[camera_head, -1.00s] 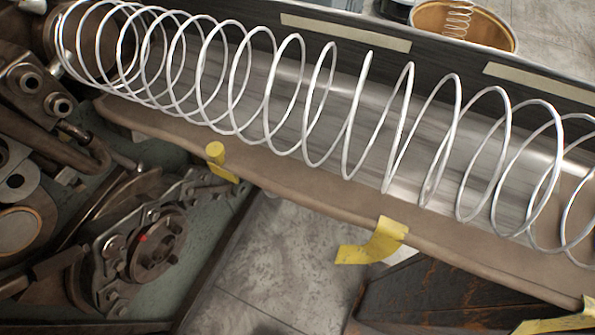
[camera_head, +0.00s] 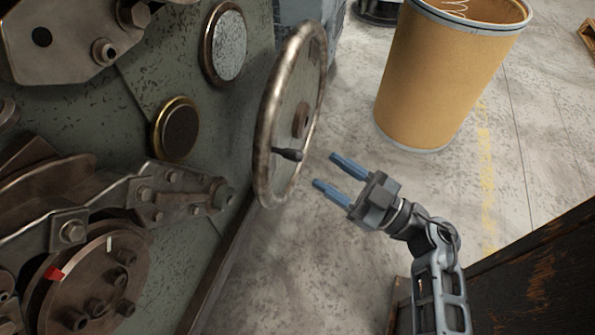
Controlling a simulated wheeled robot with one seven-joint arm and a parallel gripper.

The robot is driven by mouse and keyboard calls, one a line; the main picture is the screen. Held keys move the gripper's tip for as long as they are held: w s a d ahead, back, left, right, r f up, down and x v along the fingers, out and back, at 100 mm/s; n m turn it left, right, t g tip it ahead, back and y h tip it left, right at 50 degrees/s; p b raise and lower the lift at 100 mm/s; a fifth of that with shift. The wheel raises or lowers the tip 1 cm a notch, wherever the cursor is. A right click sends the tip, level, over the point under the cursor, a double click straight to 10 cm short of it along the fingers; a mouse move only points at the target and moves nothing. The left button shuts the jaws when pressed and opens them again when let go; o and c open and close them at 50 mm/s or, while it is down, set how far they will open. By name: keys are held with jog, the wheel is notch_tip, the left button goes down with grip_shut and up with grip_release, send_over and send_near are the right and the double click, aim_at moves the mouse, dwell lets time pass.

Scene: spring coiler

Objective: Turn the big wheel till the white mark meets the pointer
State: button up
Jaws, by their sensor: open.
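The big wheel (camera_head: 262,180) is a worn metal handwheel mounted on the side of the green machine, seen at a slant. A dark handle (camera_head: 288,155) sticks out from it to the left of my fingertips. My gripper (camera_head: 325,170) is open and empty, its two blue fingers pointing left toward the wheel. A gap shows between them and the handle. At lower left a brown disc (camera_head: 130,272) carries a small white mark (camera_head: 109,243) near its upper edge.
A tan drum (camera_head: 440,80) stands on the floor at upper right. A dark rusty panel (camera_head: 535,275) is at lower right, close to my arm. The machine's bolted links and discs fill the left. Floor between wheel and drum is clear.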

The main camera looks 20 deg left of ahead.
aim_at(293, 156)
jog(key=w+a+f+g+b, duration=0.1)
jog(key=a, duration=0.2)
jog(key=w+a+f+n+g+h+b, duration=0.1)
jog(key=w+a+f+g+b, duration=0.1)
jog(key=w+a+f+n+g+h+b, duration=0.1)
jog(key=a+b, duration=0.1)
jog(key=a, duration=0.1)
jog(key=shift+w+a+f+g, duration=0.15)
jog(key=shift+w+a+g, duration=0.05)
jog(key=shift+a+g, duration=0.1)
jog(key=shift+a, duration=0.85)
grip_shut()
